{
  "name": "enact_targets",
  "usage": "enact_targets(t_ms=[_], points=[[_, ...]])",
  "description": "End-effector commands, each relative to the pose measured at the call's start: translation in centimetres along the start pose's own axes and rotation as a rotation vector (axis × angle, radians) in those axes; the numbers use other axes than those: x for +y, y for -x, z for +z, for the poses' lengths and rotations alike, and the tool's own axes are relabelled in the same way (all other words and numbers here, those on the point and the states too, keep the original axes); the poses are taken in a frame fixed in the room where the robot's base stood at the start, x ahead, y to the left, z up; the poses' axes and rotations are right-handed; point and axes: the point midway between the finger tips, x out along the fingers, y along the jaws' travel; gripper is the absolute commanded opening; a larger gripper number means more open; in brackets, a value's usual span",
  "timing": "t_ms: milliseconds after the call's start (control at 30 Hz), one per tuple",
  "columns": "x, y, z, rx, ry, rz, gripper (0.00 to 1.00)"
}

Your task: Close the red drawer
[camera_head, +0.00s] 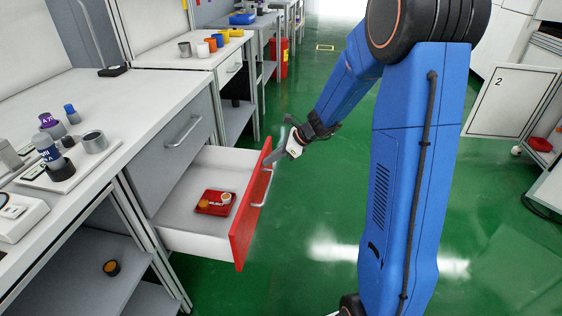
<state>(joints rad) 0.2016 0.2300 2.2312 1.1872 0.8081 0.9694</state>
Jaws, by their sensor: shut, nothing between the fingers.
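The red drawer (242,232) stands pulled out from under the white workbench, with white sides and a red front. Its silver handle (262,189) faces right. Inside lies a small red tray (214,203) with a few small round items. My gripper (277,158) is shut and empty at the upper far part of the red front, near the top of the handle. I cannot tell whether it touches the front. My blue arm reaches to it from the right.
A closed grey drawer (160,150) sits above the red one. The white bench top (130,92) holds jars and small equipment. Green floor (320,210) is free right of the drawer. An open white door marked 2 (510,100) stands at the right.

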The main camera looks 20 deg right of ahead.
Motion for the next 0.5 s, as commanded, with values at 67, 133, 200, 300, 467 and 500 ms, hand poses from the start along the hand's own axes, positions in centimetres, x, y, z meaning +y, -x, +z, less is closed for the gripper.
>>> enact_targets(t_ms=[67, 133, 200, 300, 467, 500], points=[[0.2, -1.6, 1.6, 0.000, 0.004, 0.005, 0.00], [0.1, -3.0, 3.0, 0.000, 0.004, 0.005, 0.00], [0.2, -4.4, 4.3, 0.000, 0.004, 0.005, 0.00], [0.2, -6.4, 6.3, -0.001, 0.003, 0.005, 0.00], [0.2, -9.3, 9.3, 0.000, 0.004, 0.004, 0.00], [0.1, -10.0, 9.9, 0.000, 0.002, 0.003, 0.00]])
